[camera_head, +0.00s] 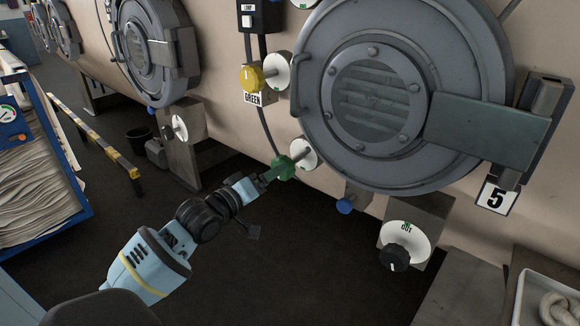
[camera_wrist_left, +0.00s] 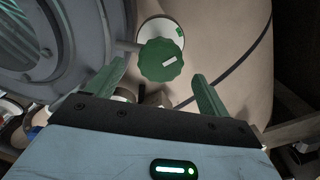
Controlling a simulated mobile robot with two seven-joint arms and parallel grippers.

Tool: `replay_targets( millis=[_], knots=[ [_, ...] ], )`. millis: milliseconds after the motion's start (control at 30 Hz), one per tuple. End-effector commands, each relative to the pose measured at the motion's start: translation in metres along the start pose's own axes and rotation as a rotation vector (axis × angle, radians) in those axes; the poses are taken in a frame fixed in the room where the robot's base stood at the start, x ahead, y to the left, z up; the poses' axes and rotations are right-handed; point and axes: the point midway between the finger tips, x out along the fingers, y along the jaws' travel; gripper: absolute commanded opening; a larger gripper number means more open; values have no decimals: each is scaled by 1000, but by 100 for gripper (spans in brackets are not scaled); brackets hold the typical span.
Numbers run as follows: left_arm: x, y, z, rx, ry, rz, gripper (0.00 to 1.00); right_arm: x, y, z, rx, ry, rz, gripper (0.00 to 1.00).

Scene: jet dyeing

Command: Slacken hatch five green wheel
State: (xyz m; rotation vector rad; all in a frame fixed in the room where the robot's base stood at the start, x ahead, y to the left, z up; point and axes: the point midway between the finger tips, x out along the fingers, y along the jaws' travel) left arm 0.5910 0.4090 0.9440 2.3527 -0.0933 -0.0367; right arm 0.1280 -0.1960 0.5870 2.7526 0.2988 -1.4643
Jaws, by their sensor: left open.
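The green wheel (camera_head: 283,168) stands out from the tank wall at the lower left of the round hatch (camera_head: 390,90) with the "5" plate (camera_head: 497,196). A white dial disc (camera_head: 303,153) sits behind it. In the left wrist view the green wheel (camera_wrist_left: 160,60) has a white pointer mark and lies ahead of the fingertips, between their lines. My left gripper (camera_head: 268,175) is open at the wheel; it also shows in the left wrist view (camera_wrist_left: 160,82), with nothing visible between its fingers. Whether the fingers touch the wheel I cannot tell. My right gripper is not in view.
A blue knob (camera_head: 345,206) and a black knob (camera_head: 394,257) on a white dial are to the right. A yellow-black rail (camera_head: 105,145) and blue cart (camera_head: 62,150) stand left. Dark floor is open below.

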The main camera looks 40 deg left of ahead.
Motion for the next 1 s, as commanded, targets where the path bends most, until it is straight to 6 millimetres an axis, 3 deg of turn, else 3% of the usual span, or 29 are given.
replay_targets(
  millis=[500, 700, 1000],
  knots=[
    [61, 0, 0, 2, 1, 0, 80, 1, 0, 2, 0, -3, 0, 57],
    [72, 0, 0, 3, -1, 0, 80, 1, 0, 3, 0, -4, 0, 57],
    [74, 0, 0, 3, -1, 0, 80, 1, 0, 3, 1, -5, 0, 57]
  ],
)
